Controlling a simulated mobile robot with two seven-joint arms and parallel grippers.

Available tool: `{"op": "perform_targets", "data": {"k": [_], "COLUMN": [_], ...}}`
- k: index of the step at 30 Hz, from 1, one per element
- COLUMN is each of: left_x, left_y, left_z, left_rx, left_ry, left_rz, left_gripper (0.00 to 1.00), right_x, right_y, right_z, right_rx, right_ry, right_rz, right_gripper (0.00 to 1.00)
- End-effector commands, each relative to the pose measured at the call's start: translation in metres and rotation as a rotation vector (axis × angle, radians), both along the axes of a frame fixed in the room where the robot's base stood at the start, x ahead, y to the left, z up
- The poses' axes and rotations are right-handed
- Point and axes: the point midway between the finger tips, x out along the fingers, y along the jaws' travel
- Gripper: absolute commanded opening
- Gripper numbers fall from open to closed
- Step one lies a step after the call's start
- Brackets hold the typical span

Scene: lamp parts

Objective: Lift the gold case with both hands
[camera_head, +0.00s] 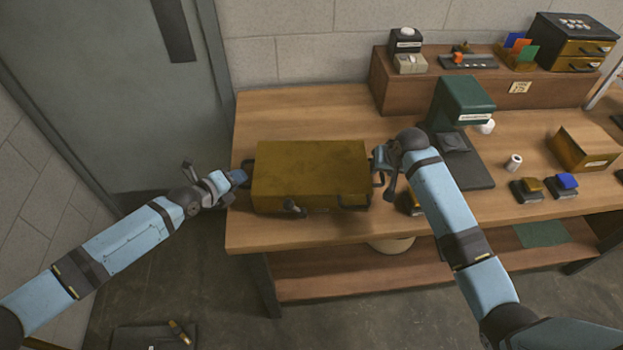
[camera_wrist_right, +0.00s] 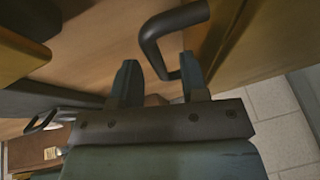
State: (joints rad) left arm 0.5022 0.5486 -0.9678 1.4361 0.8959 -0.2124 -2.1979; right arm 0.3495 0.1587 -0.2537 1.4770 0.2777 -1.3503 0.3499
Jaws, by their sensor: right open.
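The gold case (camera_head: 310,165) sits flat on the wooden workbench, with dark handles at its sides. My left gripper (camera_head: 238,177) is at the case's left side, close to the left handle (camera_head: 248,170); whether its fingers are apart or closed is too small to tell. My right gripper (camera_head: 380,165) is at the case's right side. In the right wrist view its two fingers (camera_wrist_right: 160,82) are open, and the dark bent side handle (camera_wrist_right: 160,38) reaches toward the gap between them. The case's side wall (camera_wrist_right: 232,45) shows at the upper right there.
The workbench (camera_head: 300,112) is clear behind the case. A green-topped machine (camera_head: 463,105) stands close to the right of my right arm. Small blocks (camera_head: 527,190) and a gold box (camera_head: 585,150) lie farther right. A raised shelf (camera_head: 430,93) runs along the back.

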Motion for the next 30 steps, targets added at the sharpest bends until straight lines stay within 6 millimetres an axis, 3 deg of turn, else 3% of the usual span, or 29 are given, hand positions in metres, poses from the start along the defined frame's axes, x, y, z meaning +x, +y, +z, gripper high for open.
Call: {"op": "perform_targets", "data": {"k": [6,15,18,21,30], "left_x": [0.011,0.012,0.012,0.012,0.012], "left_y": [-0.01,-0.01,-0.01,-0.01,-0.01], "left_z": [-0.006,-0.007,-0.007,-0.007,-0.007], "left_rx": [0.0,0.001,0.001,0.001,0.001], "left_ry": [-0.001,-0.001,-0.001,-0.001,-0.002], "left_rz": [0.001,0.0,0.0,0.0,0.0], "left_gripper": [0.19,0.19,0.0,0.0,0.0], "right_x": [0.006,0.007,0.007,0.007,0.006], "right_y": [0.003,0.003,0.003,0.003,0.003], "right_z": [-0.014,-0.016,-0.016,-0.015,-0.015], "right_rx": [0.001,0.0,0.0,0.0,0.0], "right_ry": [0.0,-0.001,-0.001,-0.001,0.0], "right_rz": [0.001,0.001,0.001,0.001,0.001], "right_gripper": [0.41,0.41,0.2,0.0,0.0]}}
